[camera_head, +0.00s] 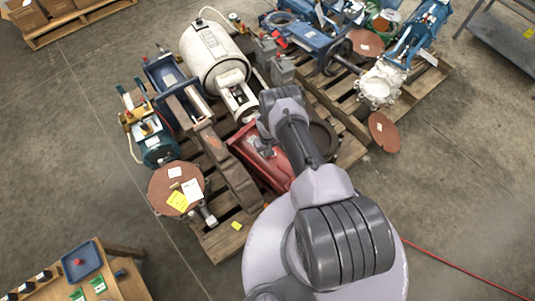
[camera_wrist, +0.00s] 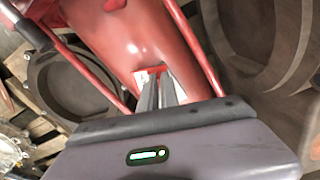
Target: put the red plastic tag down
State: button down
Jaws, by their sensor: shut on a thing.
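My gripper (camera_wrist: 159,82) is shut on the red plastic tag (camera_wrist: 152,70); only a small red edge shows at the fingertips in the wrist view, and the fingers hide the rest. A pale patch shows beside the fingertips. The fingers point at a red machine (camera_wrist: 115,40) on a pallet, close to its surface; I cannot tell if the tag touches it. In the head view my gripper (camera_head: 265,143) is over the same red machine (camera_head: 262,160), and the tag cannot be made out there.
The wooden pallet (camera_head: 226,240) also carries a white tank (camera_head: 210,52), a rusty disc (camera_head: 165,188) with labels and a dark ring (camera_head: 322,138). A second loaded pallet (camera_head: 425,92) stands at upper right. A blue tray (camera_head: 82,262) sits on a bench at lower left. Floor at left is clear.

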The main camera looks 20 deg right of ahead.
jog(key=shift+w+r, duration=0.1)
jog(key=shift+r, duration=0.05)
jog(key=c, duration=1.6)
grip_release()
